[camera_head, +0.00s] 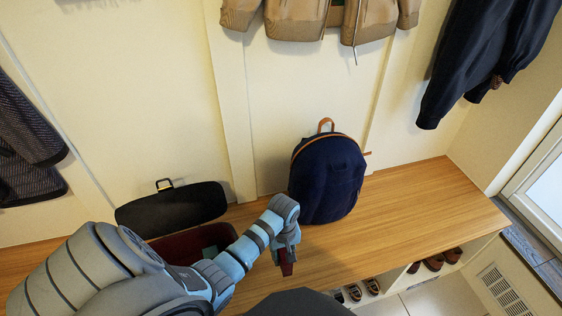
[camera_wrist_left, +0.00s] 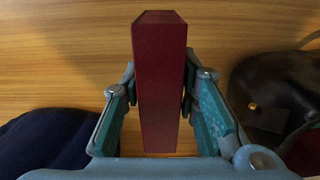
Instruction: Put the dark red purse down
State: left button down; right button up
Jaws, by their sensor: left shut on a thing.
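My left gripper (camera_head: 287,250) is over the wooden bench, in front of the backpack, pointing down. It is shut on the dark red purse (camera_head: 287,268), a narrow, smooth, box-like shape. In the left wrist view the purse (camera_wrist_left: 162,85) stands between the two fingers of my left gripper (camera_wrist_left: 160,75), seen along its narrow side with wood behind it. I cannot tell whether its far end touches the bench. My right gripper is not in view.
The bench (camera_head: 430,205) is clear right of the navy backpack (camera_head: 327,180). A black bag or lid (camera_head: 172,208) with a dark red part (camera_head: 185,245) below it is on the left, partly behind my arm. Shoes (camera_head: 443,258) sit in cubbies below. Jackets (camera_head: 300,18) hang above.

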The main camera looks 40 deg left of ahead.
pick_arm(q)
notch_tip(320, 180, down, 3)
jog(key=shift+f+b, duration=0.1)
jog(key=shift+b, duration=0.4)
notch_tip(320, 180, down, 4)
jog(key=shift+b, duration=1.2)
jog(key=shift+r, duration=0.2)
jog(key=c, duration=1.2)
grip_release()
jog(key=shift+f, duration=0.15)
jog(key=shift+c, duration=0.2)
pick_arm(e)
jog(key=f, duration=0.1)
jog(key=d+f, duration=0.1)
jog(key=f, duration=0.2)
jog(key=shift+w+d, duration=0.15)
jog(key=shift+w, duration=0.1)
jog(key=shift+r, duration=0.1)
pick_arm(q)
notch_tip(320, 180, up, 12)
jog(key=p, duration=0.7)
jog(key=shift+f, duration=0.15)
jog(key=shift+r, duration=0.35)
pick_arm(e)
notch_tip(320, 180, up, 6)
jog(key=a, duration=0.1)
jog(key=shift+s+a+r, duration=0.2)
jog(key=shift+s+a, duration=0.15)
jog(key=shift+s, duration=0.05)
